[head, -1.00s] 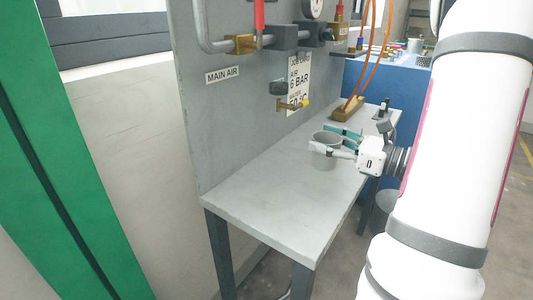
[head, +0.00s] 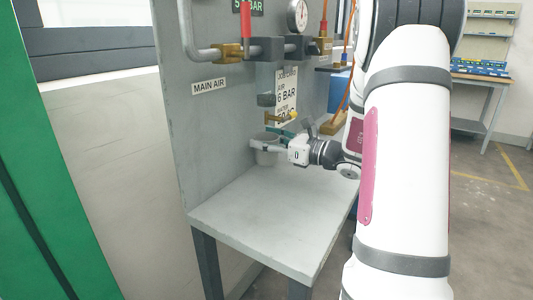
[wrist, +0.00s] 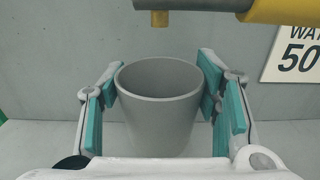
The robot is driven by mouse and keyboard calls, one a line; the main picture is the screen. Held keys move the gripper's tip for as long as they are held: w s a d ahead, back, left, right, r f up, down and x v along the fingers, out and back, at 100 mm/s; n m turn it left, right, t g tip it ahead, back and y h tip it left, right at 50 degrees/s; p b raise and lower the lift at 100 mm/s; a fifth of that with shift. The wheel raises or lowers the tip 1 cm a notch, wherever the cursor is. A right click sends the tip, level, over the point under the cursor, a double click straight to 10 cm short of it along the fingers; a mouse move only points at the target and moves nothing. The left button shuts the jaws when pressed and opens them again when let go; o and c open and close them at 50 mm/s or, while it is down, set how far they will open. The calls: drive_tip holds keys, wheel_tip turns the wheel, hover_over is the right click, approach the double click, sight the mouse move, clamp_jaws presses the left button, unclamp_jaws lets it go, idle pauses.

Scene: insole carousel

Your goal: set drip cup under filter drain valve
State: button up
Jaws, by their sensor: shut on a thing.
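The grey drip cup (head: 266,156) is upright near the back panel, over the bench's rear part. It also shows in the wrist view (wrist: 160,110), open end up and empty as far as I see inside. My gripper (head: 272,142) is shut on the cup, with teal pads (wrist: 160,92) on both sides of its wall. The drain valve (head: 284,119) has a yellow handle and sticks out from the panel above the cup. Its brass outlet (wrist: 160,18) appears above the cup's far rim in the wrist view. I cannot tell whether the cup's base touches the bench.
The grey bench top (head: 270,215) is clear in front of the cup. The upright panel (head: 215,130) stands behind it, carrying pipes, a gauge (head: 297,16) and a job card (head: 286,88).

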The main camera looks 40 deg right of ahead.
sight(266, 159)
drive_tip(key=shift+f+b, duration=0.65)
drive_tip(key=shift+f, duration=0.9)
drive_tip(key=shift+f, duration=0.15)
drive_tip(key=o, duration=1.2)
drive_tip(key=shift+o, duration=0.2)
